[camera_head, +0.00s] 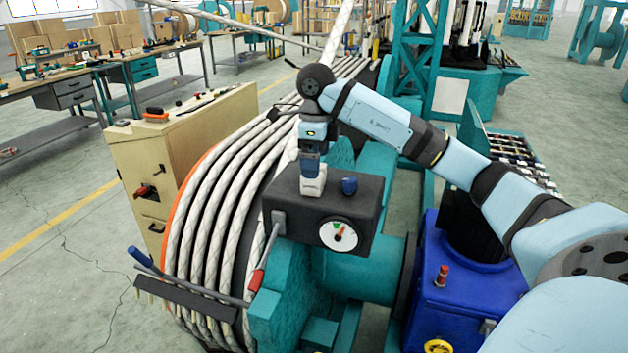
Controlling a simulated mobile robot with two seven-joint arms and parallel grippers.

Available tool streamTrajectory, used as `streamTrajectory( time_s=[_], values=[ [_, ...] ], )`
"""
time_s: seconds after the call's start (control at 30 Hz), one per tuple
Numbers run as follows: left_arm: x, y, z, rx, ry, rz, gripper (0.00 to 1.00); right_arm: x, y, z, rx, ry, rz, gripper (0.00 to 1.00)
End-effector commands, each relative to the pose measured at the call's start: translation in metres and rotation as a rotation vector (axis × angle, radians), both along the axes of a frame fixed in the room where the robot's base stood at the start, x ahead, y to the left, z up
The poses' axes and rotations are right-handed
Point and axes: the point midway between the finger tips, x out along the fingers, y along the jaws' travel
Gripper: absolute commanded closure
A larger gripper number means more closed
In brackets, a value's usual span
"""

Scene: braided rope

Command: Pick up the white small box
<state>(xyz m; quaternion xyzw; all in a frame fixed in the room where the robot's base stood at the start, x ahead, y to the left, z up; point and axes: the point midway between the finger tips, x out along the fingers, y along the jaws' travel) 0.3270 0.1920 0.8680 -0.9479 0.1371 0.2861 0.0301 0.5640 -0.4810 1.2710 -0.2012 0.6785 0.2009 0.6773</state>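A white small box (313,185) with faint lettering stands on top of a dark box (280,203) with a round gauge on its front. My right arm reaches in from the right, and its gripper (313,166) points straight down at the white small box. The gripper's dark blue lower part meets or overlaps the top of the white small box. The fingertips are too small and too covered to tell whether they are shut on it. My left gripper is not in view.
A blue knob (349,186) stands close to the right of the white small box. The gauge (338,234) and a red-handled lever (257,281) are on the dark box's front and left. A large drum of braided rope (215,225) lies left. A blue cabinet (465,290) stands right.

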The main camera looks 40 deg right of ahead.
Motion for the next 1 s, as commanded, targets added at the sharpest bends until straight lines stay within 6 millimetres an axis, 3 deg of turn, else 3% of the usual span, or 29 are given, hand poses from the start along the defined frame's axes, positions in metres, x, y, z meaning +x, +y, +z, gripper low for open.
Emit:
streamTrajectory(
  time_s=[0.17, 0.5, 0.77, 1.0],
  values=[
    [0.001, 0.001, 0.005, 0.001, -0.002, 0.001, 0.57, 0.0, 0.001, -0.01, 0.002, 0.001, 0.0, 0.0],
    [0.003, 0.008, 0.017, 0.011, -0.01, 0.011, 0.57, 0.001, 0.004, -0.053, 0.001, 0.001, 0.0, 0.0],
    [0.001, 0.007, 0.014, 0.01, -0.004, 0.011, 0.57, 0.001, 0.004, -0.055, 0.001, -0.002, 0.001, 0.0],
    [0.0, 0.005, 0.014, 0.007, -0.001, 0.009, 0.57, 0.001, 0.004, -0.055, 0.001, -0.002, 0.0, 0.53]
  ],
)
